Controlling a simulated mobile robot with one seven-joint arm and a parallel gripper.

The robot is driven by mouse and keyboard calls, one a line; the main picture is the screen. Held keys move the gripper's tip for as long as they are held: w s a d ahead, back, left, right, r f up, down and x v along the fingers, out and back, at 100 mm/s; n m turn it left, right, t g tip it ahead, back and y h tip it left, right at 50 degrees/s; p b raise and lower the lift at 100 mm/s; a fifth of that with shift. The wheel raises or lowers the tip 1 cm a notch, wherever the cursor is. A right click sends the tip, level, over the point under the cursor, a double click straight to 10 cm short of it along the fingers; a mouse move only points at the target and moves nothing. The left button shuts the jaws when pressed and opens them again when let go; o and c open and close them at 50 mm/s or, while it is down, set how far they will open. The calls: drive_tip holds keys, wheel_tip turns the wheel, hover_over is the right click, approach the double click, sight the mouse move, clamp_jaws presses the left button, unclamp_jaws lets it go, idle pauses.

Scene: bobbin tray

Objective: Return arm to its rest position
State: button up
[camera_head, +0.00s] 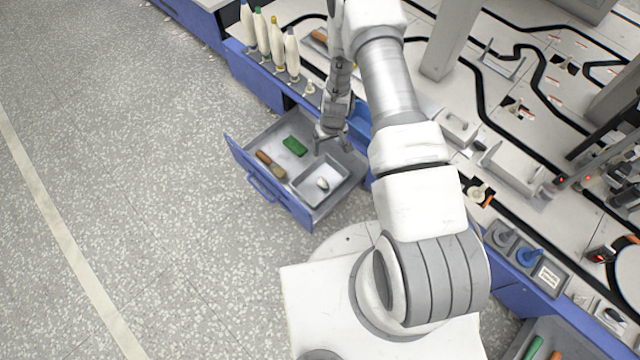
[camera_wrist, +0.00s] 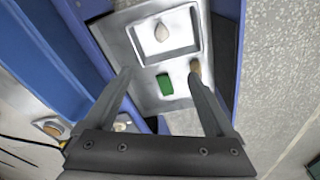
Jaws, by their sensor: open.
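My gripper (camera_head: 331,138) is over the far right part of an open blue-fronted drawer (camera_head: 240,156). In the wrist view its two fingers (camera_wrist: 160,82) are spread apart with nothing between them at the tips. In the drawer lie a green block (camera_head: 294,146), a brown-handled tool (camera_head: 270,164) and a grey tray (camera_head: 303,187) with a small whitish object (camera_head: 322,184) in it. The green block also shows in the wrist view (camera_wrist: 165,83), beyond the fingers. My arm reaches across the middle of the head view and hides part of the workbench.
Several bobbins (camera_head: 276,42) stand upright on the bench edge behind the drawer. The bench top (camera_head: 510,110) at right carries black tracks, fixtures and blue and grey knobs (camera_head: 529,256). Another drawer (camera_head: 560,340) shows at lower right. The speckled floor (camera_head: 130,150) at left is clear.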

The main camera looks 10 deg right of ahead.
idle(0.4)
wheel_tip(320, 180, up, 32)
drive_tip(key=w+a+t, duration=0.1)
drive_tip(key=a+t, duration=0.1)
drive_tip(key=s+r+m+t, duration=0.1)
drive_tip(key=s+r, duration=1)
drive_tip(key=r, duration=0.4)
drive_tip(key=s+d+r+m+t, duration=0.15)
drive_tip(key=s+r, duration=0.35)
drive_tip(key=s, duration=0.9)
wheel_tip(320, 180, up, 22)
drive_tip(key=p, duration=2.2)
drive_tip(key=c, duration=0.6)
drive_tip(key=shift+s+a, duration=0.1)
drive_tip(key=shift+s, duration=0.1)
